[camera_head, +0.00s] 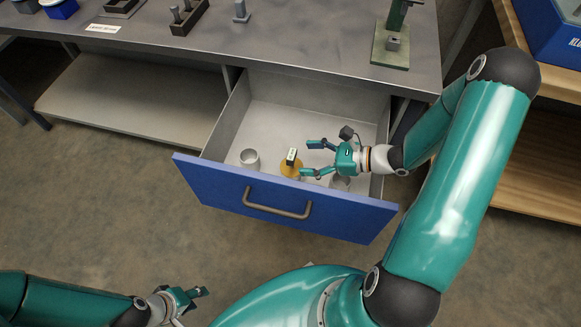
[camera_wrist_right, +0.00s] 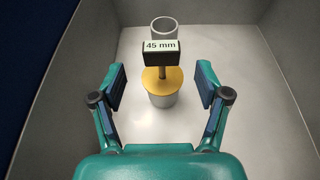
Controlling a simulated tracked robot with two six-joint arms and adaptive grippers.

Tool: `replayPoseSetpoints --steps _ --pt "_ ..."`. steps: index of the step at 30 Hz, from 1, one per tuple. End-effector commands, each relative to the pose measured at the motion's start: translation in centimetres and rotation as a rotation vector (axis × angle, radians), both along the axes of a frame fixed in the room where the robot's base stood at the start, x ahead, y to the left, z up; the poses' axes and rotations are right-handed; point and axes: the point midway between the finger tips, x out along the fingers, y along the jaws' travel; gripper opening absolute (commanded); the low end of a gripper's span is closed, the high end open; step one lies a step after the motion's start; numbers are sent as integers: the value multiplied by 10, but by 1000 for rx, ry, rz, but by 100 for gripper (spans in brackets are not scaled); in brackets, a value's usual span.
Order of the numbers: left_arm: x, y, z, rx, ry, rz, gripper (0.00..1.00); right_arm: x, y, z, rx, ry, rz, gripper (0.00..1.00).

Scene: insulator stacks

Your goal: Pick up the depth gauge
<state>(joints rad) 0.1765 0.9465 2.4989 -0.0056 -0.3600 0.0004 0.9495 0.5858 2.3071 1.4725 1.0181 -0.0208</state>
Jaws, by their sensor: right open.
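The depth gauge (camera_wrist_right: 161,57) has a dark head with a white "45 mm" label, a thin stem and a round yellow plate. In the right wrist view the plate sits on top of a grey cylinder (camera_wrist_right: 163,97). The gauge also shows in the head view (camera_head: 291,160), inside the open drawer. My right gripper (camera_head: 307,159) is open, with its fingers pointing left toward the gauge. In the right wrist view its two fingers (camera_wrist_right: 161,86) stand apart on either side of the gauge, touching nothing. My left gripper (camera_head: 200,294) is low in the head view, outside the drawer; its opening is unclear.
The drawer has a blue front (camera_head: 330,212) with a grey handle. An open grey cup (camera_head: 249,158) stands in its left part; another cup (camera_head: 340,183) is partly hidden by my right gripper. The bench top (camera_head: 290,35) above holds a green stand (camera_head: 391,45) and dark fixtures.

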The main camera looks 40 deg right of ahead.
Motion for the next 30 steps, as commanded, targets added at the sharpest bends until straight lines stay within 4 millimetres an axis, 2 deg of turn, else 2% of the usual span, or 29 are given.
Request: replayPoseSetpoints --steps 12,21,30 --pt "0 0 -2 0 0 0 40 38 31 -17 0 0 7 75" --pt "0 0 -2 0 0 0 40 42 32 -18 -1 1 3 75" --pt "0 0 -2 0 0 0 40 42 33 -18 -1 0 4 25"
